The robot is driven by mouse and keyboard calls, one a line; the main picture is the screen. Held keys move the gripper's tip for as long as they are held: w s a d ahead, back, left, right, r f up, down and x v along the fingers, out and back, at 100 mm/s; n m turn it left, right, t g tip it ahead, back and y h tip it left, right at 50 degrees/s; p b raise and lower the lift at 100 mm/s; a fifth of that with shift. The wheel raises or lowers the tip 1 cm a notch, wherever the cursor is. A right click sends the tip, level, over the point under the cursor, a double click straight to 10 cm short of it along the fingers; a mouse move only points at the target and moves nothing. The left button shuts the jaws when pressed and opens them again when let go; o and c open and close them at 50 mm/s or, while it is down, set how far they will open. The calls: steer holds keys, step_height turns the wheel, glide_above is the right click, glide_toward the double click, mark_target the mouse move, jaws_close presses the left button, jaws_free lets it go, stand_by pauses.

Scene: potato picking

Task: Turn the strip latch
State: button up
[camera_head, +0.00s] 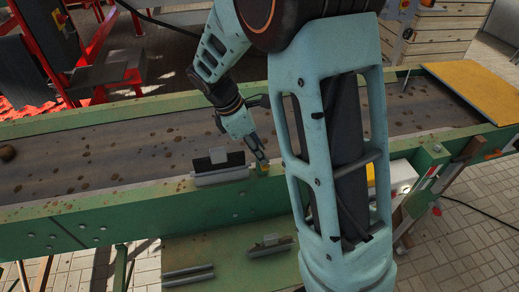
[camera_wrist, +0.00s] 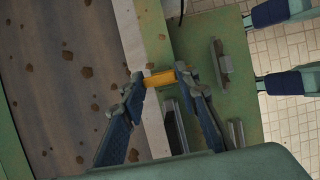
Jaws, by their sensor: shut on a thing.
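The strip latch appears as a small yellow piece (camera_head: 264,169) on the near green side rail of the conveyor. In the wrist view this yellow piece (camera_wrist: 160,79) lies between my fingertips and both touch its ends. My gripper (camera_head: 259,153) reaches down to it from above and is shut on it; in the wrist view my gripper (camera_wrist: 159,80) shows with both fingers converging on it. A grey metal strip with an upright dark plate (camera_head: 219,172) sits on the rail just left of the latch. My fingers partly hide the latch's ends.
The dark conveyor belt (camera_head: 100,160) carries scattered clods, with a larger brown lump (camera_head: 7,153) at far left. Below the rail, a green shelf (camera_head: 225,258) holds another strip piece (camera_head: 270,245) and loose strips (camera_head: 188,275). A yellow board (camera_head: 478,88) covers the belt's right end.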

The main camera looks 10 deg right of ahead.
steer(key=shift+m, duration=0.4)
steer(key=m+g+p, duration=0.1)
steer(key=m, duration=0.1)
steer(key=shift+w+r+m+p, duration=0.1)
steer(key=shift+w+m+p, duration=0.05)
steer(key=shift+m+p, duration=0.2)
steer(key=m+g, duration=0.1)
steer(key=m, duration=0.1)
steer(key=m+g+y+p, duration=0.1)
steer(key=m, duration=0.2)
steer(key=shift+w+d+m, duration=0.1)
steer(key=shift+d+m, duration=0.05)
steer(key=shift+m, duration=0.2)
steer(key=m+y, duration=0.1)
steer(key=m, duration=0.1)
steer(key=m+g+p, duration=0.1)
steer(key=m, duration=0.1)
steer(key=shift+w+d+y, duration=0.1)
steer(key=shift+y, duration=0.3)
steer(key=m, duration=0.2)
steer(key=m+y, duration=0.1)
steer(key=m, duration=0.1)
steer(key=shift+d+m+y, duration=0.1)
steer(key=shift+m+y, duration=0.2)
steer(key=o, duration=1.1)
steer(key=shift+o, duration=0.2)
steer(key=shift+g, duration=0.3)
